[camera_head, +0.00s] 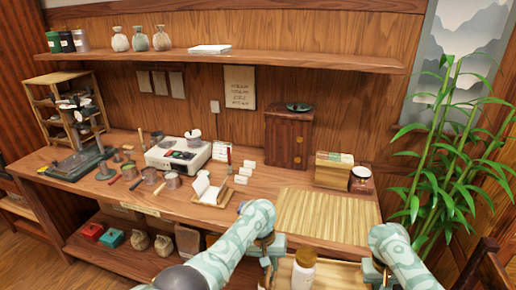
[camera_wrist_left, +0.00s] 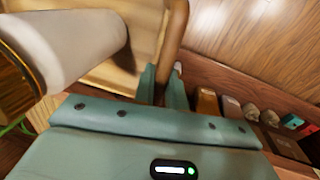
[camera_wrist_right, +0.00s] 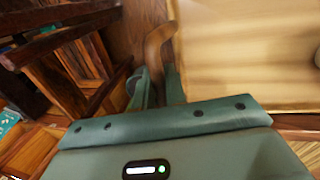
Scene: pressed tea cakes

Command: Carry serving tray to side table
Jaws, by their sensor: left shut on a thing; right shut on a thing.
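The serving tray (camera_head: 341,274) is light wood and shows at the bottom of the head view, in front of the workbench. Its pale surface also shows in the left wrist view (camera_wrist_left: 108,76) and right wrist view (camera_wrist_right: 240,50). A white jar with a tan lid (camera_head: 304,270) stands on it. My left gripper (camera_head: 270,262) is shut on one curved wooden handle (camera_wrist_left: 174,40). My right gripper (camera_wrist_right: 160,88) is shut on the opposite handle (camera_wrist_right: 157,46). The tray's near part is cut off in the head view. I cannot make out a side table for certain.
The workbench (camera_head: 235,212) holds a bamboo mat (camera_head: 328,216), a scale (camera_head: 178,155), a small cabinet (camera_head: 287,138) and several tools. A bamboo plant (camera_head: 455,150) stands at right. Dark slatted wooden furniture (camera_head: 487,262) is at lower right, close to my right arm.

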